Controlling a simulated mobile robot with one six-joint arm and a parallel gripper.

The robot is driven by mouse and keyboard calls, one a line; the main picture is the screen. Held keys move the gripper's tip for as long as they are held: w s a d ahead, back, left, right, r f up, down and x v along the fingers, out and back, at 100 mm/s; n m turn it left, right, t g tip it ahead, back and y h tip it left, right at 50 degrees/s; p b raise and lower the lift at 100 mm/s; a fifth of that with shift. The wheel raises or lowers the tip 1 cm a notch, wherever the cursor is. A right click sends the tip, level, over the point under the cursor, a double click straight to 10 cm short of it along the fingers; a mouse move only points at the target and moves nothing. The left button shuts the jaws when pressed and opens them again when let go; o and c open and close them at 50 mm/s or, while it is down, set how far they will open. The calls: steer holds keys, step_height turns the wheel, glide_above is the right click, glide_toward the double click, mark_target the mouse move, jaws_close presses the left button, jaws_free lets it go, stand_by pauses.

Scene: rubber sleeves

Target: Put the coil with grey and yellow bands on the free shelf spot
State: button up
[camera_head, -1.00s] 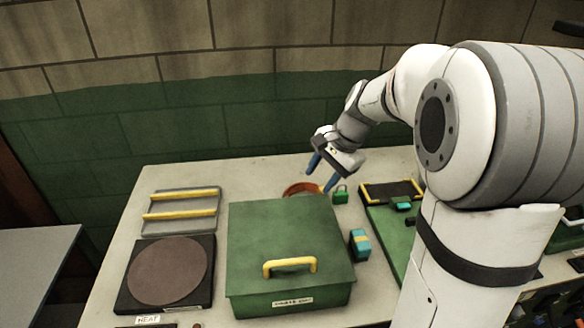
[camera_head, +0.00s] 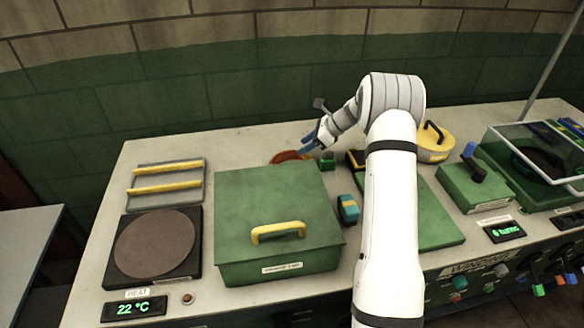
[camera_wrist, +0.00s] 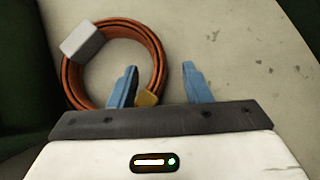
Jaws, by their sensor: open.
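The coil is an orange-brown ring with a grey band and a yellow band (camera_wrist: 147,98). In the wrist view the coil (camera_wrist: 70,85) lies flat on the pale bench top. In the head view the coil (camera_head: 284,156) shows partly behind the green box. My gripper (camera_wrist: 159,70) is open, with blue fingers. In the picture the left finger overlaps the inside of the ring and the right finger is outside it, with the ring's right side between them. Their height over the bench is unclear. In the head view my gripper (camera_head: 308,146) is just right of the coil. I cannot identify the free shelf spot.
A green box (camera_head: 300,205) with a yellow handle stands in front of the coil. A small green block (camera_head: 327,164) and a teal block (camera_head: 348,209) are close by. A heating plate (camera_head: 152,250) and a yellow-barred tray (camera_head: 165,200) are left. Bare bench lies behind the box.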

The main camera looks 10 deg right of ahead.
steer(key=p+x, duration=0.1)
steer(key=x, duration=0.4)
steer(key=shift+f, duration=0.15)
steer(key=shift+c, duration=0.3)
jaws_close()
stand_by(0.4)
